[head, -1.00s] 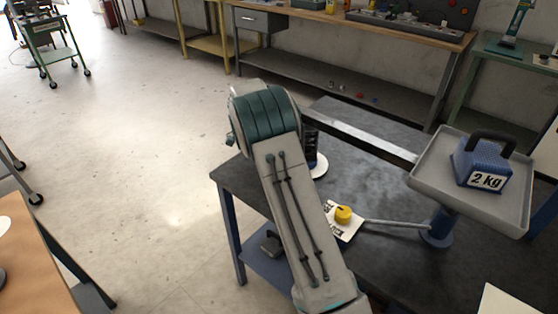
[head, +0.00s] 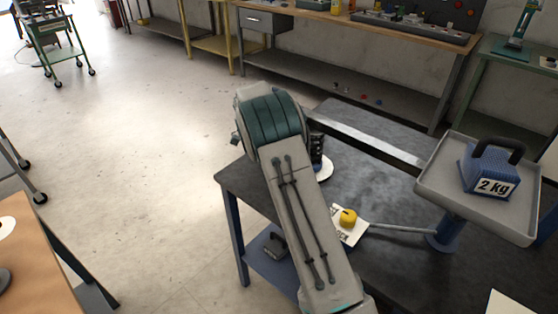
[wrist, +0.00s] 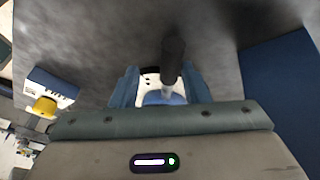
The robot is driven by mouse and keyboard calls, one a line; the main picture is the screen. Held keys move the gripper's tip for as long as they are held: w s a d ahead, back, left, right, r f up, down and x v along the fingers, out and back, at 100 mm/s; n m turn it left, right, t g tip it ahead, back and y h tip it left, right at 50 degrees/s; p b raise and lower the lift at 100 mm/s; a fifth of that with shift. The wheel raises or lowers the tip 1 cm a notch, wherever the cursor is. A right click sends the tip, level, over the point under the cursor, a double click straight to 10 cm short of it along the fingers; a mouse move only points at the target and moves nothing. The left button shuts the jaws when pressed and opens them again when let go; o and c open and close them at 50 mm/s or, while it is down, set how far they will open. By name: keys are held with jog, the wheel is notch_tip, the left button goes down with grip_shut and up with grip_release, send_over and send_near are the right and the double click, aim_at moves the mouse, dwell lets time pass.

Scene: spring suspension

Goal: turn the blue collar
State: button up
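In the wrist view, my gripper (wrist: 160,88) has its two blue-grey fingers apart, one on each side of a blue rounded piece (wrist: 165,99) that looks like the collar. A white part sits just beyond it, and a dark post (wrist: 173,62) rises in front of it. I cannot tell whether the fingers touch the blue piece. In the head view, my arm hides the gripper and the collar. A black coiled spring (head: 316,148) on a white round base (head: 323,171) shows partly beside my arm.
A tray (head: 447,187) with a blue 2 kg weight (head: 490,171) stands at the right of the dark table (head: 400,262).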

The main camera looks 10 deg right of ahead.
jog(key=p+v, duration=0.1)
jog(key=v, duration=1.2)
jog(key=shift+a+r, duration=0.2)
jog(key=shift+r, duration=0.15)
jog(key=shift+w, duration=0.1)
